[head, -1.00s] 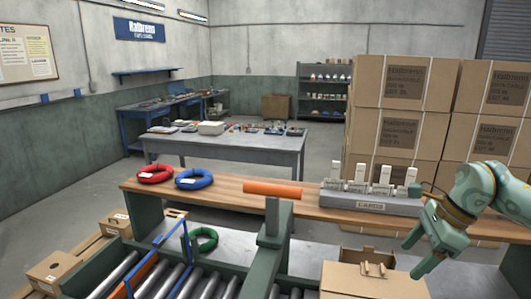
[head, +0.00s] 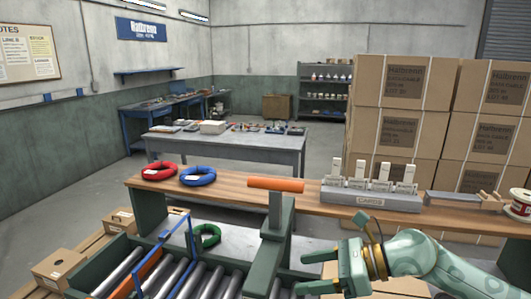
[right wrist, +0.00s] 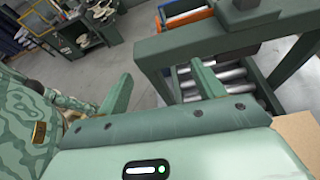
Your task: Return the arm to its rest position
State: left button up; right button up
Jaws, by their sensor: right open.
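My right gripper (head: 318,271) is open and empty at the lower right of the head view. It points left, in front of the bench and over the area of the open carton. Its two fingers also show apart in the right wrist view (right wrist: 160,90), with nothing between them. The right arm comes in from the lower right corner. My left gripper is not in view.
The wooden bench (head: 315,203) carries a red coil (head: 159,171), a blue coil (head: 197,176), a card rack (head: 370,198) and a spool (head: 520,203). Rollers (head: 205,275) lie lower left.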

jog(key=s+a+r+m+t+y, duration=0.2)
jog(key=a+r+m+t+y, duration=0.3)
jog(key=m, duration=0.2)
jog(key=s+d+f+m+t+h, duration=0.3)
jog(key=d+f+m+h, duration=0.55)
jog(key=m, duration=0.75)
jog(key=s+d+f+m+t+h, duration=0.3)
jog(key=d+f+m+t+h, duration=0.15)
jog(key=d+m+h, duration=0.85)
jog(key=s+d+f+m+g+h, duration=0.1)
jog(key=s+d+f+m+g, duration=0.1)
jog(key=s+f+m+g, duration=0.4)
jog(key=s+d+f+m+g, duration=0.1)
jog(key=s+d+f+g, duration=0.2)
jog(key=s, duration=0.6)
jog(key=s+a+f+g+y+b, duration=0.1)
jog(key=a+f, duration=0.2)
jog(key=f, duration=1)
jog(key=s+a+f+g+y+b, duration=0.1)
jog(key=s+a+f+y, duration=0.1)
jog(key=f, duration=1.1)
jog(key=s+f+m+g+y+b, duration=0.1)
jog(key=s+f+m+g, duration=0.2)
jog(key=s+f, duration=1.6)
jog(key=shift+s+a+f+m, duration=0.15)
jog(key=shift+s+a+m, duration=0.2)
jog(key=shift+s, duration=0.35)
